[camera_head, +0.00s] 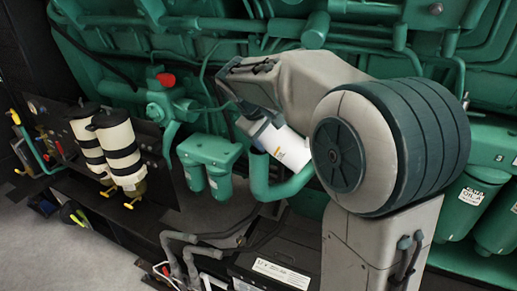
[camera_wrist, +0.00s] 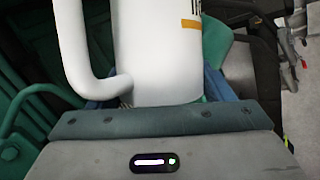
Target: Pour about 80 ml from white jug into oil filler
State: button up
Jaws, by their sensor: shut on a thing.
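The white jug (camera_head: 285,148) is tilted in the head view, in front of the green engine and partly behind my arm. It fills the middle of the wrist view (camera_wrist: 158,50), with its handle at the left and an orange label band. My gripper (camera_head: 254,125) is shut on the jug. Its blue fingers show at the jug's sides in the wrist view, but the tips are hidden. A thick green elbow pipe (camera_head: 262,182) is just below the jug. I cannot tell whether it is the oil filler. The jug's mouth and any liquid are not visible.
A red cap (camera_head: 166,80) sits on the engine at the left. Two white-and-black canisters (camera_head: 120,150) and green filters (camera_head: 208,150) stand to the left. Grey hoses (camera_head: 190,255) run below. Free floor (camera_head: 50,250) shows at the lower left.

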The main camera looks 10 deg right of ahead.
jog(key=shift+w+a+r+p, duration=0.1)
jog(key=shift+r+p, duration=0.05)
jog(key=shift+p, duration=0.3)
dwell(0.4)
jog(key=shift+f+b, duration=0.55)
jog(key=shift+b, duration=0.5)
jog(key=s+d+t+y+b, duration=0.1)
jog(key=b, duration=0.2)
jog(key=shift+f+m, duration=0.3)
jog(key=shift+f, duration=0.1)
jog(key=shift+s+d+r+t+y+b, duration=0.15)
jog(key=shift+r+t+y+b, duration=0.15)
jog(key=shift+t+y+b, duration=0.25)
jog(key=shift+r, duration=0.3)
